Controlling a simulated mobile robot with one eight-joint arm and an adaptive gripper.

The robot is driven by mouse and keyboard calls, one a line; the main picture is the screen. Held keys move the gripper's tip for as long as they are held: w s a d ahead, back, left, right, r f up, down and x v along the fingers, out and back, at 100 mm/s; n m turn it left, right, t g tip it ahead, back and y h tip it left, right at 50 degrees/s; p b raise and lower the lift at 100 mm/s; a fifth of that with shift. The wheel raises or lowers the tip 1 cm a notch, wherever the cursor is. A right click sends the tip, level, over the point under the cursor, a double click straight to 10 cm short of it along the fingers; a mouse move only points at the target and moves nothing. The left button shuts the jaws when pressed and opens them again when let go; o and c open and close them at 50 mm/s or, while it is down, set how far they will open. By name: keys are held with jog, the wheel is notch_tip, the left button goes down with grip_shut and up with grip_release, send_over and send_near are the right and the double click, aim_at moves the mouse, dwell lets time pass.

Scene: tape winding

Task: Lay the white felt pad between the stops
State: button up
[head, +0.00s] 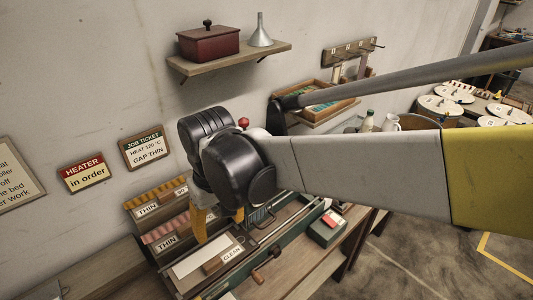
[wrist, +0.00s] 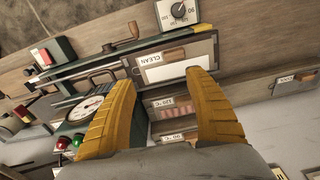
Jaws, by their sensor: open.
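A flat white panel, possibly the white felt pad (head: 194,261), lies in a framed bay beside a CLEAN label; it also shows in the wrist view (wrist: 160,71). A small brown block or handle (head: 212,265) sits at its edge. My gripper (head: 218,226) is open, with its orange fingers pointing down over the bench near this bay. In the wrist view my gripper (wrist: 161,78) has nothing between its fingertips, and the panel lies just beyond them. I cannot make out the stops clearly.
In the wrist view a dial gauge (wrist: 84,110) and a control box with a knob (wrist: 179,11) flank the bay.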

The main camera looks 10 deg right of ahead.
jog(key=s+d+r+m+t, duration=0.1)
jog(key=s+d+m+t, duration=0.1)
jog(key=d, duration=0.9)
jog(key=s+d+r+m+t, duration=0.2)
jog(key=s+d+m+t, duration=0.1)
jog(key=d, duration=0.8)
jog(key=shift+s+t, duration=0.5)
jog(key=shift+t, duration=0.2)
notch_tip(320, 180, down, 4)
jog(key=b, duration=0.4)
jog(key=shift+a, duration=0.1)
